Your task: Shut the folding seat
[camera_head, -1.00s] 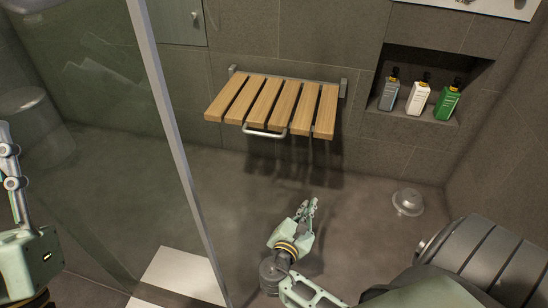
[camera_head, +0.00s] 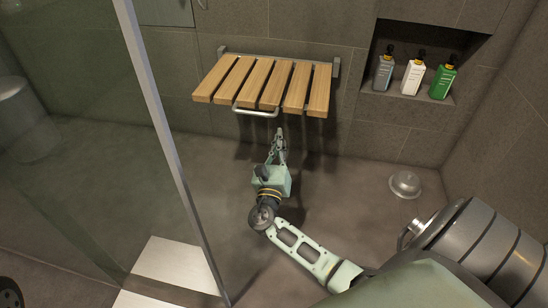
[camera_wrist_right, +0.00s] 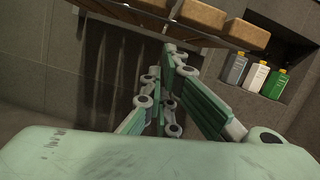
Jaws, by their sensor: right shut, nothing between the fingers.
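The folding seat (camera_head: 266,82) is mounted on the tiled wall, folded down and level, with several wooden slats. A metal handle bar (camera_head: 256,112) runs along its front edge. My right gripper (camera_head: 280,133) is shut and empty, below the seat's front edge, slightly right of the handle. In the right wrist view the gripper fingers (camera_wrist_right: 167,75) point up toward the undersides of the slats (camera_wrist_right: 202,14); I cannot tell whether they touch. My left gripper is not in view.
A wall niche at right holds a grey bottle (camera_head: 384,70), a white bottle (camera_head: 413,75) and a green bottle (camera_head: 443,80). A glass panel with a metal frame (camera_head: 165,140) stands at left. A round metal fixture (camera_head: 405,184) is on the floor at right.

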